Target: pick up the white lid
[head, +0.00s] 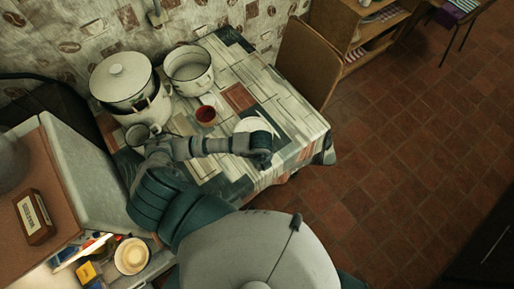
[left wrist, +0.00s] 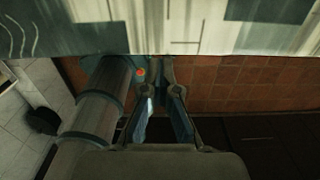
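A white lid with a round knob (head: 116,70) covers a large white enamel pot (head: 125,104) at the back left of the table in the head view. A second round white piece (head: 253,126), a lid or a plate, lies towards the table's right end. My left arm's end (head: 261,156) is over its near side and hides part of it. In the left wrist view, my left gripper (left wrist: 162,88) has its two fingers apart, with nothing visible between them, near the cloth's edge. No lid shows in that view. My right gripper is in neither view.
An open white pot (head: 190,70) stands right of the covered one. The patterned tablecloth (head: 290,115) is clear at the right end. A chair (head: 308,62) stands behind.

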